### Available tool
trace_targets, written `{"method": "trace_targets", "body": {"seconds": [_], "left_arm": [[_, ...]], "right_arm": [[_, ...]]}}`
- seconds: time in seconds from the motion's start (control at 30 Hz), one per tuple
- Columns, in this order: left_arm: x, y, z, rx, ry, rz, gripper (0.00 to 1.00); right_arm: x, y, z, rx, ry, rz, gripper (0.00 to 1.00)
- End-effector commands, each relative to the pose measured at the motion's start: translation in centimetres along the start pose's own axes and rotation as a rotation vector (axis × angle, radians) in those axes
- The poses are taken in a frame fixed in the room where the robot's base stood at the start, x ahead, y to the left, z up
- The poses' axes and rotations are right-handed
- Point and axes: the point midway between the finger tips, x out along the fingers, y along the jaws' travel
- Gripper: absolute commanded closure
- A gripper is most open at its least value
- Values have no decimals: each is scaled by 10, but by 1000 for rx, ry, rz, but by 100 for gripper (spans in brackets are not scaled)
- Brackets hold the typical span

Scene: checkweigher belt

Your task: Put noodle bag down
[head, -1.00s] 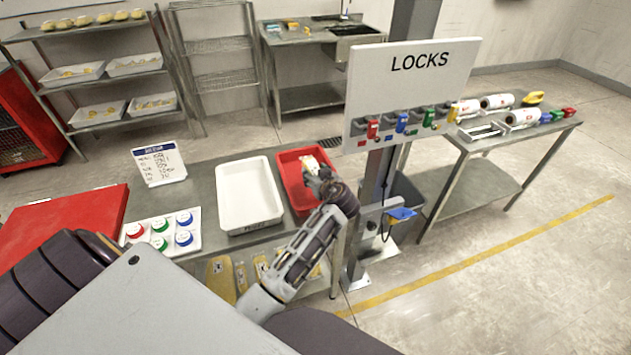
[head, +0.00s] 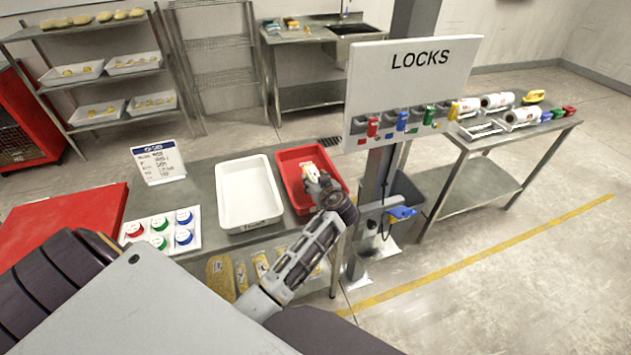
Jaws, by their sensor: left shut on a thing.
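The noodle bag (head: 309,171), small and whitish with some orange, is in the jaws of my left gripper (head: 313,180). The gripper is shut on it and reaches over the red tray (head: 283,158) on the steel table. The bag is inside the tray's outline; whether it touches the tray floor I cannot tell. The fingers and wrist hide part of the bag and the tray's near right part. My right gripper is not in view.
A white tray (head: 247,195) stands left of the red one. A panel of coloured buttons (head: 160,233) and a sign card (head: 159,162) are further left. Yellow bags (head: 220,275) lie below the table top. The LOCKS board (head: 412,85) on its post rises close on the right.

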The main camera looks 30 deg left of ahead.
Motion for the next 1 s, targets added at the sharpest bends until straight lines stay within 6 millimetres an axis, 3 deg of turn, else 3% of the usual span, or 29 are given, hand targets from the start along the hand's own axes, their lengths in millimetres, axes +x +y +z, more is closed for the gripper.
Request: {"method": "trace_targets", "body": {"seconds": [0.13,0.17,0.3,1.0], "left_arm": [[1,0,2,-1,1,0,87],[1,0,3,0,0,0,48],[1,0,2,0,0,0,30],[-2,0,-6,1,1,0,29]], "right_arm": [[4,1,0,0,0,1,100],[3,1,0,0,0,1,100],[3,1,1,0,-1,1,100],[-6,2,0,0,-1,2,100]]}}
